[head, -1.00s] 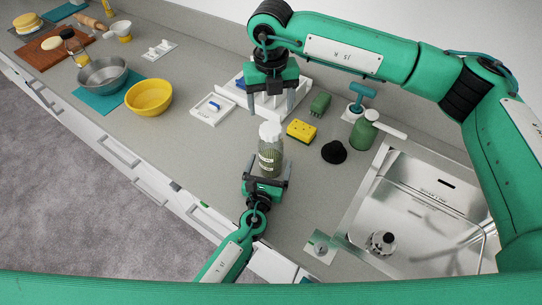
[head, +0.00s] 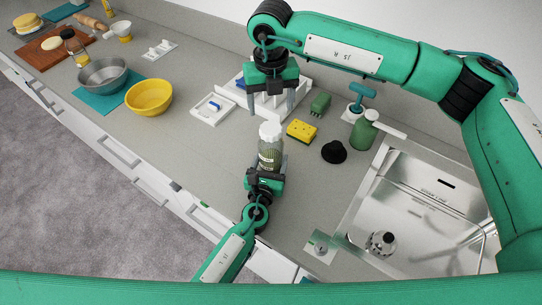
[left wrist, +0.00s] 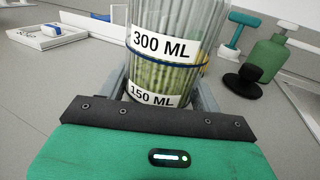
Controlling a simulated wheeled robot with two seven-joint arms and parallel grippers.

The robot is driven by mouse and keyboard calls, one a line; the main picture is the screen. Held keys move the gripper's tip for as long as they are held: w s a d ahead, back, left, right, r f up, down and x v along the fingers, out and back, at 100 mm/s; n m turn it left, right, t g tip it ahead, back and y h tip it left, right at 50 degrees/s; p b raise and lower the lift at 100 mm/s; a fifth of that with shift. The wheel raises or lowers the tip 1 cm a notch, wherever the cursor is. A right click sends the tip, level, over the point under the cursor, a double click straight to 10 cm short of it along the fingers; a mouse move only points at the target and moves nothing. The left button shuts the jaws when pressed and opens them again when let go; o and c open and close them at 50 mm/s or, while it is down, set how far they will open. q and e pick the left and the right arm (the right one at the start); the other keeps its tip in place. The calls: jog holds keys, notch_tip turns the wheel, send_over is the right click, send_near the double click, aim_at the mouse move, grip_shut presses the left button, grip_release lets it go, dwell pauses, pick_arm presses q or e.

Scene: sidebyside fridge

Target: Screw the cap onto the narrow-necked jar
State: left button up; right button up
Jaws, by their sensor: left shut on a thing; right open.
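The jar (head: 269,156) is clear, with green contents, and stands upright on the counter in front of me. A white cap (head: 270,131) sits on top of it; I cannot tell how tightly. In the left wrist view the jar (left wrist: 172,55) shows a blue band and labels "300 ML" and "150 ML"; its top is out of frame. My left gripper (head: 270,167) is shut on the jar's lower body, one finger on each side. My right gripper (head: 271,112) is open, pointing down above and behind the cap, with nothing between its fingers.
A yellow sponge (head: 301,131), black knobbed object (head: 334,152) and green dispenser bottle (head: 363,132) stand right of the jar, before the sink (head: 420,195). A white tray (head: 212,112) and yellow bowl (head: 149,97) are left. A white rack (head: 240,90) stands behind.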

jog(key=n, duration=1.3)
jog(key=shift+n, duration=0.3)
jog(key=n, duration=0.4)
jog(key=shift+n, duration=0.3)
jog(key=n, duration=0.4)
jog(key=shift+n, duration=0.4)
jog(key=n, duration=0.4)
jog(key=shift+n, duration=0.3)
jog(key=n, duration=0.4)
jog(key=shift+n, duration=0.3)
jog(key=n, duration=0.3)
jog(key=shift+n, duration=0.3)
